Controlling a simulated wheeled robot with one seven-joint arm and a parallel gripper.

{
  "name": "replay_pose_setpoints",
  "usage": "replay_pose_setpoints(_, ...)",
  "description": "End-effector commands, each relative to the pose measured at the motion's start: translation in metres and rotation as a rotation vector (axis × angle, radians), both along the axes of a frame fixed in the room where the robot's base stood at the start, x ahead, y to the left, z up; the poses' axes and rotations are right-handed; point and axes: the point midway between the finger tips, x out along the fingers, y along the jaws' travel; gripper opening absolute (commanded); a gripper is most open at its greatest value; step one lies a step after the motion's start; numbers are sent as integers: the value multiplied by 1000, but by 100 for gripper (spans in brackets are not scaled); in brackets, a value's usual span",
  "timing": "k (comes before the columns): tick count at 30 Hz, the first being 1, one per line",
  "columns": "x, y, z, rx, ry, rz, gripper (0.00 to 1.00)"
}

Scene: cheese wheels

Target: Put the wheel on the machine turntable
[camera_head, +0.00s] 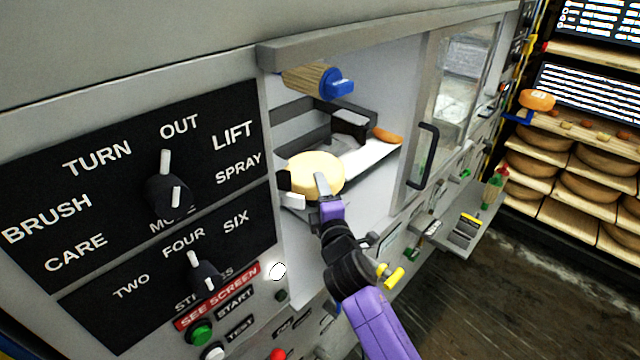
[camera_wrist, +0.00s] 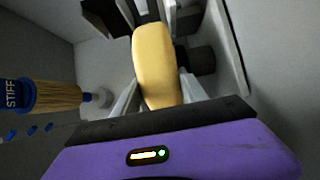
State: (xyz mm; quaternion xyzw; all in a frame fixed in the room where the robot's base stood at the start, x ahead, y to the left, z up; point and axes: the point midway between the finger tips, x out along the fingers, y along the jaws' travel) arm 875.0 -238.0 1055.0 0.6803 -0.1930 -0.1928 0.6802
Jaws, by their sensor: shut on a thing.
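The pale yellow cheese wheel (camera_head: 314,174) is inside the open bay of the machine in the head view. My gripper (camera_head: 325,190) reaches into the bay from the front and is shut on it. In the wrist view the wheel (camera_wrist: 158,66) stands edge-on between the two fingers of my gripper (camera_wrist: 155,92). A dark round part (camera_wrist: 200,60) shows just behind the wheel. The turntable cannot be told clearly from the other parts behind and beneath the wheel.
A blue-ended brush (camera_head: 318,81) hangs at the bay's top; a brush marked STIFF (camera_wrist: 40,96) is left in the wrist view. The glass door (camera_head: 455,90) with a dark handle stands right of the opening. A dial panel (camera_head: 140,180) is left. Shelves (camera_head: 560,180) hold several wheels.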

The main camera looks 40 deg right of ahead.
Motion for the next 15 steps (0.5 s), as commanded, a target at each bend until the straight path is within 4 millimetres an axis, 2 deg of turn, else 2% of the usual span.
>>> replay_pose_setpoints(15, 1, 1, -4, -4, -9, 3, 0)
